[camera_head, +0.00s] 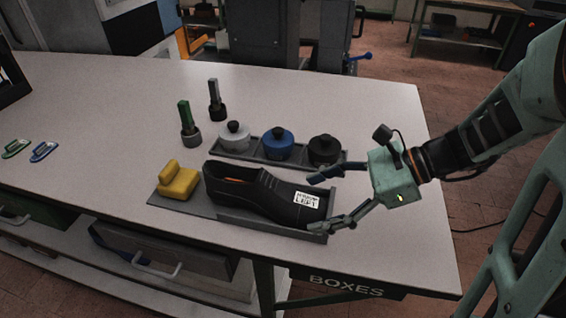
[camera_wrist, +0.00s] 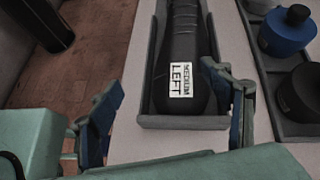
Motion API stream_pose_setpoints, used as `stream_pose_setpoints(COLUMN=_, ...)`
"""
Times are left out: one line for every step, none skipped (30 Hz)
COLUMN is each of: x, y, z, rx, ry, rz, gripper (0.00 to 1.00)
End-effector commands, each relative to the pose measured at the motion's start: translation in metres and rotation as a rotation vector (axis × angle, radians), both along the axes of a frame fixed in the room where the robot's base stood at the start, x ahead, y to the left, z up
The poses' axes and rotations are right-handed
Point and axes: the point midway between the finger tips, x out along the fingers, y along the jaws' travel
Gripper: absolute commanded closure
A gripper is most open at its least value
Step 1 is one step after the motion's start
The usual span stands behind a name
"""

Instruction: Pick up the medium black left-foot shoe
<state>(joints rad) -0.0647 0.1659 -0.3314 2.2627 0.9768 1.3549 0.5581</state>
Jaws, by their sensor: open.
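The black shoe (camera_head: 262,195) lies in a grey tray (camera_head: 185,207) on the table, its toe end toward my gripper. A white label on it reads "MEDIUM LEFT" in the wrist view, where the shoe (camera_wrist: 186,60) also shows. My gripper (camera_head: 331,201) is open and empty at the toe end of the tray. One finger is on the far side and one on the near side, close to the tray's end. In the wrist view, the fingers of my gripper (camera_wrist: 165,100) stand left and right of the tray's end, the right one close to the tray wall.
A yellow block (camera_head: 178,180) sits in the tray behind the shoe's heel. A second tray behind holds a white pot (camera_head: 234,137), a blue pot (camera_head: 278,143) and a black pot (camera_head: 324,150). Green-handled (camera_head: 187,124) and black-handled (camera_head: 215,100) tools stand farther left. The table's front edge is near the tray.

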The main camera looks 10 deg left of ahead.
Motion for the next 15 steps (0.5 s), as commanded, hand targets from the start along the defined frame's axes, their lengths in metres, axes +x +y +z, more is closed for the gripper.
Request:
stream_pose_setpoints(x=0.009, y=0.002, z=-0.001, rx=0.052, ry=0.032, rz=-0.058, gripper=0.28)
stream_pose_setpoints(x=0.014, y=0.003, z=0.002, rx=0.082, ry=0.048, rz=-0.087, gripper=0.28)
stream_pose_setpoints(x=0.021, y=0.004, z=0.005, rx=0.118, ry=0.065, rz=-0.122, gripper=0.28)
stream_pose_setpoints(x=0.024, y=0.005, z=0.008, rx=0.141, ry=0.075, rz=-0.143, gripper=0.28)
stream_pose_setpoints(x=0.028, y=0.005, z=0.01, rx=0.159, ry=0.084, rz=-0.16, gripper=0.28)
stream_pose_setpoints(x=0.032, y=0.005, z=0.012, rx=0.181, ry=0.093, rz=-0.182, gripper=0.28)
stream_pose_setpoints(x=0.034, y=0.005, z=0.013, rx=0.192, ry=0.099, rz=-0.192, gripper=0.28)
stream_pose_setpoints(x=0.036, y=0.006, z=0.015, rx=0.201, ry=0.103, rz=-0.199, gripper=0.28)
stream_pose_setpoints(x=0.037, y=0.009, z=0.015, rx=0.208, ry=0.107, rz=-0.204, gripper=0.28)
stream_pose_setpoints(x=0.038, y=0.012, z=0.014, rx=0.212, ry=0.107, rz=-0.206, gripper=0.28)
stream_pose_setpoints(x=0.038, y=0.016, z=0.013, rx=0.213, ry=0.107, rz=-0.207, gripper=0.28)
stream_pose_setpoints(x=0.038, y=0.022, z=0.011, rx=0.212, ry=0.107, rz=-0.205, gripper=0.28)
stream_pose_setpoints(x=0.038, y=0.027, z=0.009, rx=0.212, ry=0.108, rz=-0.204, gripper=0.28)
stream_pose_setpoints(x=0.039, y=0.032, z=0.007, rx=0.211, ry=0.108, rz=-0.204, gripper=0.28)
stream_pose_setpoints(x=0.039, y=0.038, z=0.004, rx=0.211, ry=0.108, rz=-0.203, gripper=0.28)
